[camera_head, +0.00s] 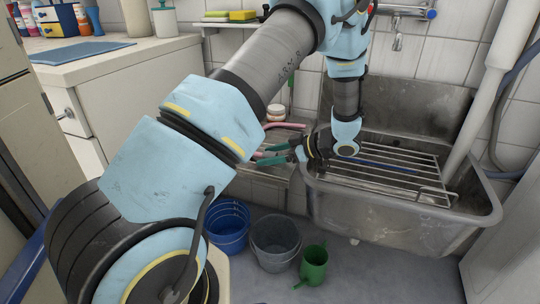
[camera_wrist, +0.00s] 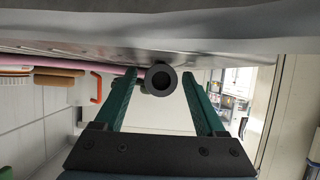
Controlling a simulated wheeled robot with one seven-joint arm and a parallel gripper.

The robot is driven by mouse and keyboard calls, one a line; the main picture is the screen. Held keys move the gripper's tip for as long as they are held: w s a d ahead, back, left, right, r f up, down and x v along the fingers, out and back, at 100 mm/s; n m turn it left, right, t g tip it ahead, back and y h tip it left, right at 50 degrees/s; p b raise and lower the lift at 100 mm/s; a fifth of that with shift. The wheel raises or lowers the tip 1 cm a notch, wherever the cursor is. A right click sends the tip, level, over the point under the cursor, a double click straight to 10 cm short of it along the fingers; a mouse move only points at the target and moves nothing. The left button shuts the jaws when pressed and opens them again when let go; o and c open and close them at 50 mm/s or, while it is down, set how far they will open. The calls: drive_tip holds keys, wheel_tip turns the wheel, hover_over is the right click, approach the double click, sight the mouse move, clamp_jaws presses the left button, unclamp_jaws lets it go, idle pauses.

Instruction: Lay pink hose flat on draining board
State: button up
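The pink hose (camera_head: 288,125) lies on the metal draining board (camera_head: 268,172) left of the sink, partly hidden by my arm. My gripper (camera_head: 264,156) is low over the board, its green fingers pointing left, with a pink piece of hose showing between them. In the wrist view, a dark round hollow end (camera_wrist: 160,80) sits between the tips of my gripper (camera_wrist: 158,76), with gaps on both sides. The pink hose (camera_wrist: 95,70) runs off to the left behind one finger. The draining board (camera_wrist: 180,55) fills the upper part of that view.
The sink (camera_head: 400,215) with a wire rack (camera_head: 400,177) is to the right, beneath my wrist. A blue bucket (camera_head: 228,222), a grey bucket (camera_head: 275,240) and a green watering can (camera_head: 313,265) stand on the floor below.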

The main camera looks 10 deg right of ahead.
drive_tip(key=shift+r, duration=0.2)
drive_tip(key=p+v, duration=0.1)
drive_tip(key=v, duration=1.1)
drive_tip(key=w+a+r+m+t+h, duration=0.25)
drive_tip(key=w+r+h, duration=0.2)
drive_tip(key=w, duration=0.35)
drive_tip(key=w+a+r+m+t+h, duration=0.2)
drive_tip(key=w+a+r+m+h, duration=0.15)
drive_tip(key=w+h, duration=0.35)
drive_tip(key=s+a+f+m+g, duration=0.1)
drive_tip(key=s+a+m+g, duration=0.6)
drive_tip(key=s+a, duration=1.3)
drive_tip(key=s+g, duration=0.2)
drive_tip(key=s, duration=0.1)
drive_tip(key=shift+s+f+m, duration=0.25)
drive_tip(key=shift+s+m, duration=0.05)
drive_tip(key=shift+s, duration=0.05)
